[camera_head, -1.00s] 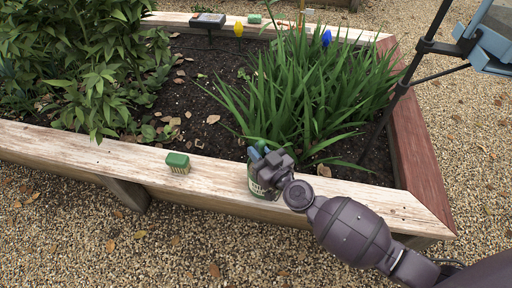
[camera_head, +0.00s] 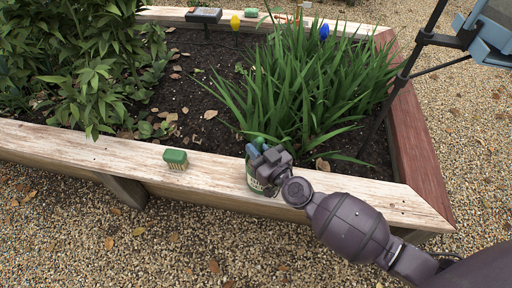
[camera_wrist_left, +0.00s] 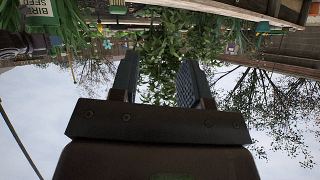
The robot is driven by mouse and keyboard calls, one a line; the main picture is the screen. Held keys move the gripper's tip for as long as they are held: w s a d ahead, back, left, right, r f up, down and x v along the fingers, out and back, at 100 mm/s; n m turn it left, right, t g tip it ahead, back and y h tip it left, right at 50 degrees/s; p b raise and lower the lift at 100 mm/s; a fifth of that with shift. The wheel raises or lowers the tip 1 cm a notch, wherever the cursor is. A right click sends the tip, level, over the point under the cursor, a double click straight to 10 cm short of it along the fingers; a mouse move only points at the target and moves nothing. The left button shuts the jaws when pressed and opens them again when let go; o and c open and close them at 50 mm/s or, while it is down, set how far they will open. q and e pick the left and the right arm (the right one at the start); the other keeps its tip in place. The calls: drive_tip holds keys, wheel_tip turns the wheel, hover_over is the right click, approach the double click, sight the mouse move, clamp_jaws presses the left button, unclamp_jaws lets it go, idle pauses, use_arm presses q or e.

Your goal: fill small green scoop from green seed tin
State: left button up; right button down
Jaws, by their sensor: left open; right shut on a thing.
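The green seed tin (camera_head: 254,182) stands on the near wooden ledge of the raised bed, partly hidden behind my right gripper. My right gripper (camera_head: 256,149) is at the mouth of the tin, shut on the small green scoop (camera_head: 259,141), of which only a bit of green shows. Whether the scoop holds seed is hidden. My left gripper (camera_wrist_left: 158,75) shows only in the left wrist view, open with nothing between its fingers; that view looks upside down at plants and sky.
A green-topped brush (camera_head: 176,159) lies on the same ledge left of the tin. Leafy plants (camera_head: 290,90) rise just behind the tin. A dark stand (camera_head: 400,85) is at the right. The ledge between brush and tin is clear.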

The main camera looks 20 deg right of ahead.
use_arm(q)
drive_tip(key=s+g+p, duration=0.1)
drive_tip(key=p, duration=0.4)
drive_tip(key=s+a+r+n+g+p, duration=0.1)
drive_tip(key=p, duration=0.4)
drive_tip(key=shift+s+r+n+y, duration=0.15)
drive_tip(key=shift+s+n+y, duration=0.15)
drive_tip(key=shift+s, duration=0.05)
use_arm(e)
wheel_tip(320, 180, up, 12)
use_arm(q)
drive_tip(key=shift+w+r, duration=0.2)
drive_tip(key=shift+w, duration=0.1)
use_arm(e)
drive_tip(key=shift+a, duration=0.1)
